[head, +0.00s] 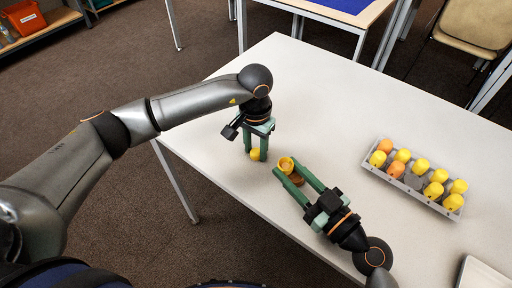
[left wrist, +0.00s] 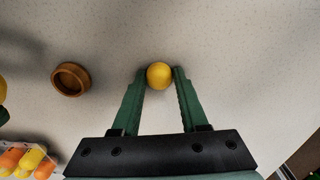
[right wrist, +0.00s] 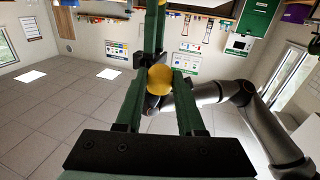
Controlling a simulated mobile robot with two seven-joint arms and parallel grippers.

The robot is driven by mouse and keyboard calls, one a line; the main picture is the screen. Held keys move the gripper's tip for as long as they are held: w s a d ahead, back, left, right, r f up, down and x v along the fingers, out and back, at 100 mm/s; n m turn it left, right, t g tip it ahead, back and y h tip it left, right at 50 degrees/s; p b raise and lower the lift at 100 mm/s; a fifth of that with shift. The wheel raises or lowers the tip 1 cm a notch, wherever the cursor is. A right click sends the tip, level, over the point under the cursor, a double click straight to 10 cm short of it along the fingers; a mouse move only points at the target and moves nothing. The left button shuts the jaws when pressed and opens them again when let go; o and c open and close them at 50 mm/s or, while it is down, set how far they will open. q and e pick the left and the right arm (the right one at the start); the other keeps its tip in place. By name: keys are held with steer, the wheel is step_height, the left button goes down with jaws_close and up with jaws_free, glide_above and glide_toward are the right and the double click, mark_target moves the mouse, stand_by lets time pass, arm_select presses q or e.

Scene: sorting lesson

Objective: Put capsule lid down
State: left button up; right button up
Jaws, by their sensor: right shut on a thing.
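A small yellow domed capsule lid (head: 255,154) is at the table surface below my left gripper (head: 257,158). In the left wrist view the lid (left wrist: 159,75) sits between the two fingertips of my left gripper (left wrist: 160,78), which stand close on either side of it. My right gripper (head: 283,168) is shut on a yellow capsule cup (head: 286,163) whose hollow top faces up. The cup (right wrist: 160,80) also shows between the fingers in the right wrist view. A round brown wooden holder (left wrist: 70,79) stands empty on the table, partly hidden by my right gripper in the head view.
A grey tray (head: 377,171) with several yellow and orange capsules and one grey block stands to the right on the white table (head: 330,90). A pale object (head: 483,275) lies at the bottom right. The table's far part is clear. Its left edge runs near my left gripper.

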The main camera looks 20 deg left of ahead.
mark_target(258, 151)
arm_select(q)
steer(key=shift+s+d+f, duration=0.2)
steer(key=shift+s+f, duration=0.15)
steer(key=shift+f, duration=0.35)
arm_select(e)
steer(key=shift+s+a+f, duration=0.1)
steer(key=shift+s+f, duration=0.05)
steer(key=shift+f, duration=0.55)
arm_select(q)
steer(key=shift+r+p, duration=0.35)
steer(key=shift+p, duration=0.1)
arm_select(e)
steer(key=shift+r, duration=0.4)
arm_select(q)
step_height(258, 151, up, 13)
steer(key=p, duration=0.1)
steer(key=shift+w, duration=0.3)
arm_select(e)
steer(key=shift+w+r, duration=0.3)
steer(key=shift+r, duration=0.5)
